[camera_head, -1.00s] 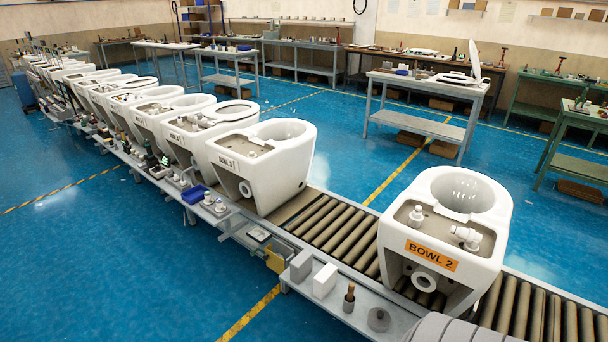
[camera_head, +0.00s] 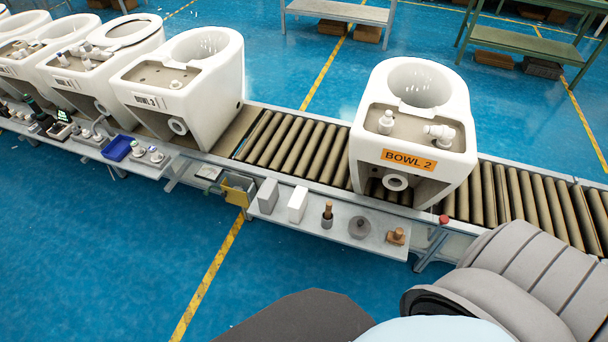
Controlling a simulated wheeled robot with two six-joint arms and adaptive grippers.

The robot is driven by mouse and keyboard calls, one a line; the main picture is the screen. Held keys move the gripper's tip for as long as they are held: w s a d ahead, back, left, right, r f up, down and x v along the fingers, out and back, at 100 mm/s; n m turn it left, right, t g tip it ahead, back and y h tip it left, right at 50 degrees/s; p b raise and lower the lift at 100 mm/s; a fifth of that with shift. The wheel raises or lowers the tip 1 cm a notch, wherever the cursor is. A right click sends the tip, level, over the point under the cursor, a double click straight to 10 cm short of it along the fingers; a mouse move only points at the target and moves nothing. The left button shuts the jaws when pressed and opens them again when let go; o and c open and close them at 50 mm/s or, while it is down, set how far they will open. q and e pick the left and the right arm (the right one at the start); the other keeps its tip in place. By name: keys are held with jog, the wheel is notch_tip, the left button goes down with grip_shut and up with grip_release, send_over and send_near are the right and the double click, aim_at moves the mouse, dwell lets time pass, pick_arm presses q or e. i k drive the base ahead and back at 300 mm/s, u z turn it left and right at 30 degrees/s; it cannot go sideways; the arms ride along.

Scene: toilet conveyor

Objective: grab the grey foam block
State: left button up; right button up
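The grey foam block (camera_head: 267,196) stands upright at the left end of a narrow metal shelf (camera_head: 385,246) along the front of the roller conveyor. A white block (camera_head: 298,204) stands just right of it, with a small gap between them. Neither of my grippers shows in the head view. Parts of my own body fill the bottom right, well away from the grey block. Nothing covers the block's front or top.
On the shelf to the right are a wooden-handled tool (camera_head: 327,215), a round grey object (camera_head: 360,228) and a small wooden piece (camera_head: 396,236). A yellow bin (camera_head: 238,190) hangs left of the block. The Bowl 2 toilet (camera_head: 415,128) stands behind on the rollers.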

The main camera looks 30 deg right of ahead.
aim_at(268, 196)
jog(key=z, duration=1.05)
jog(key=i, duration=1)
jog(key=z, duration=0.7)
